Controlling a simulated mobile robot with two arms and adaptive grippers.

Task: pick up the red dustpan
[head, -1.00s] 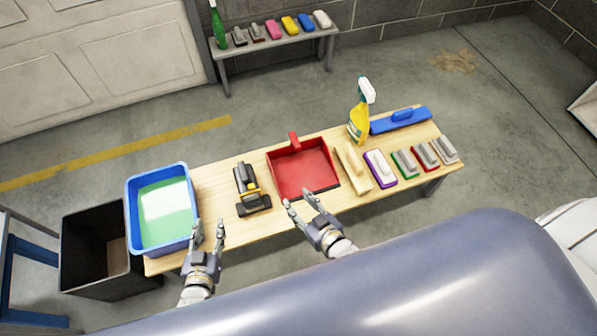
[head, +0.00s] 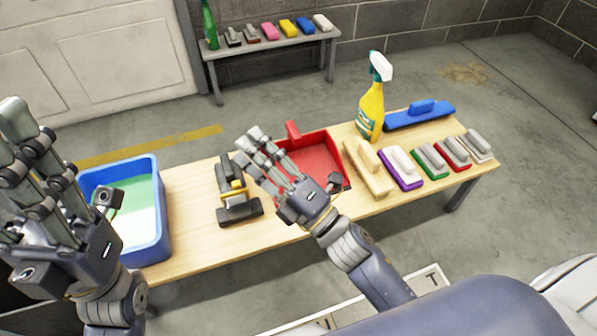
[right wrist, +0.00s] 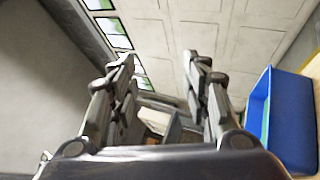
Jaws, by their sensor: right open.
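The red dustpan (head: 318,152) lies on the wooden table, its short handle (head: 293,131) pointing to the far side. My right gripper (head: 293,165) is open and empty; in the head view it overlaps the dustpan's left and near parts and hides them. I cannot tell whether it touches the pan. In the right wrist view, the fingers of the right gripper (right wrist: 160,66) stand apart with nothing between them, and the dustpan does not show. My left gripper (head: 62,165) is raised at the left, fingers extended and thumb apart, with nothing visible in it.
A blue tub (head: 160,215) of green liquid stands left on the table (head: 190,220). A black and yellow tool (head: 236,200) lies left of the dustpan. A yellow spray bottle (head: 371,105), a blue tool (head: 420,113) and several pads stand right. A bench (head: 270,50) is behind.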

